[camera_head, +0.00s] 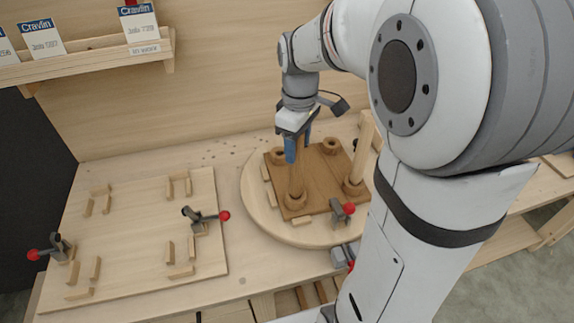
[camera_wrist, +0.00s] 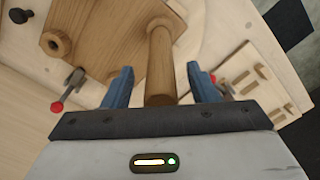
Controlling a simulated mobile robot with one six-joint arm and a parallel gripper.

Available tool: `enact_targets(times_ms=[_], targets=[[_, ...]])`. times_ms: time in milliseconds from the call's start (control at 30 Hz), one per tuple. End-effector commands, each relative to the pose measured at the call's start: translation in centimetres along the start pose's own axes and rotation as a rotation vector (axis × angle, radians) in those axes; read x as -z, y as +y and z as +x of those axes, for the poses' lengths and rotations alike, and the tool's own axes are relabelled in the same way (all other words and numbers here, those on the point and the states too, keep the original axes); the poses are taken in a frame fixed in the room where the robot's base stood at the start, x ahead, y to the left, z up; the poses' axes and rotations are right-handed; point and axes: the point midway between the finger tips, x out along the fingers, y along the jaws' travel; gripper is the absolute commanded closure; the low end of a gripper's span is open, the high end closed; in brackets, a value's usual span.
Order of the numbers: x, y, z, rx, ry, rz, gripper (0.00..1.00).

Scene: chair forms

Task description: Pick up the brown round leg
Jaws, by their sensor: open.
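The brown round leg (camera_head: 297,180) stands upright at a front socket of the brown square seat panel (camera_head: 322,172). In the wrist view the leg (camera_wrist: 160,62) runs between the two blue fingers of my gripper (camera_wrist: 160,82), its near end close to the palm. The panel also shows in the wrist view (camera_wrist: 112,35).
The panel lies on a round wooden turntable (camera_head: 255,205). A paler upright leg (camera_head: 363,150) stands at its right. Red-knobbed clamps (camera_head: 343,210) (camera_head: 199,220) stand nearby. A fixture board (camera_head: 135,235) with small blocks lies left. A shelf with cards (camera_head: 95,62) is at the back.

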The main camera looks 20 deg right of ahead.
Motion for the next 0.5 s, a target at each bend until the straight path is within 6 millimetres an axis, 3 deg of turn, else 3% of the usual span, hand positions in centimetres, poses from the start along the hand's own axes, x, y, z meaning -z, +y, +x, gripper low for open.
enact_targets(times_ms=[133,367,500], targets=[[0.03,-0.08,1.33,0.0,0.0,-0.001,0.47],[0.07,-0.09,1.52,-0.001,0.001,-0.002,0.47],[0.09,-0.11,1.5,-0.001,0.001,-0.002,0.58]])
